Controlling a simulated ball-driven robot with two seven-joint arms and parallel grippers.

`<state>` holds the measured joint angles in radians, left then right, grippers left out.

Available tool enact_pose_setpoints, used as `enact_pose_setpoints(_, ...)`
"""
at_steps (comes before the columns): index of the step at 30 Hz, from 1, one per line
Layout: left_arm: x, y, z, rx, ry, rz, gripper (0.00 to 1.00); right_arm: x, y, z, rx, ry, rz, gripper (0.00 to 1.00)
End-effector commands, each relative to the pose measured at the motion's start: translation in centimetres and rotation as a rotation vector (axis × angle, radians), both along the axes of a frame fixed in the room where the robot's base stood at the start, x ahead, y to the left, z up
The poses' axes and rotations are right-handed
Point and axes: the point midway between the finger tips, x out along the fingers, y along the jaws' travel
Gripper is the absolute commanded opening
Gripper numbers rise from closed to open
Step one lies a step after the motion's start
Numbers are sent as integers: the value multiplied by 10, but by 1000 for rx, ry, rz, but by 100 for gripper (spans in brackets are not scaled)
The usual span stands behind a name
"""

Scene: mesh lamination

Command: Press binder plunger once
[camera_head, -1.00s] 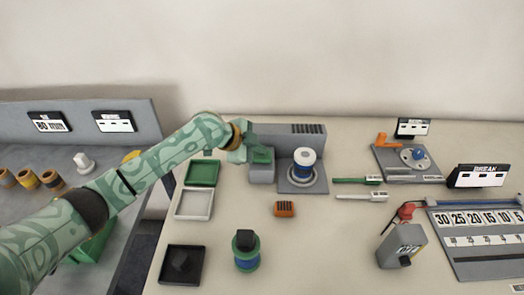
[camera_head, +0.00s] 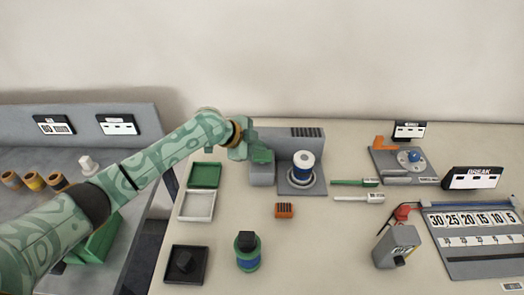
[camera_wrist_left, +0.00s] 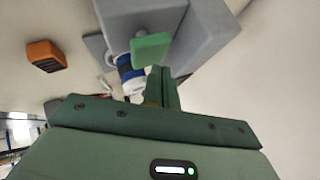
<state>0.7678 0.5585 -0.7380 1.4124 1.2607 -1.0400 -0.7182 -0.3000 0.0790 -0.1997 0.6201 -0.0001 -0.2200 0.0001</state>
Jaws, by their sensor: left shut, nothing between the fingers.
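My left gripper (camera_head: 262,156) is shut and empty, low over the small front block (camera_head: 262,174) of a grey machine (camera_head: 288,140). Whether it touches the block, I cannot tell. In the left wrist view the shut green fingers (camera_wrist_left: 164,88) point at the grey machine (camera_wrist_left: 195,25); a bright green face (camera_wrist_left: 152,47) shows at their far end. A white and blue jar (camera_head: 303,161) stands upright on the machine's plate, partly hidden behind the fingers in the wrist view (camera_wrist_left: 128,66). No part is clearly the plunger; the gripper may hide it. My right gripper is not in view.
A green tray (camera_head: 204,175), a white tray (camera_head: 199,207) and a black tray (camera_head: 183,263) lie to the left. A green-blue container with a black top (camera_head: 248,252) and an orange block (camera_head: 285,211) stand in front. Green and white tools (camera_head: 358,198) lie right of the jar.

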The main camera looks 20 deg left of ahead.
Motion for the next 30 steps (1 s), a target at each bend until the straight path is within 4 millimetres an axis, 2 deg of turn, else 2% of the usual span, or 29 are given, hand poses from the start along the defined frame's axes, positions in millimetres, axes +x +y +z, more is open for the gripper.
enact_pose_setpoints(13, 0, 0, 6, -2, -2, 0, 0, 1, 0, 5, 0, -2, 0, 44)
enact_pose_setpoints(27, 1, 0, 53, -3, -4, 1, 0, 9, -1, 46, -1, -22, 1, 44)
enact_pose_setpoints(30, 1, 0, 56, -3, -3, 0, 0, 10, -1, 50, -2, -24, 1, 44)
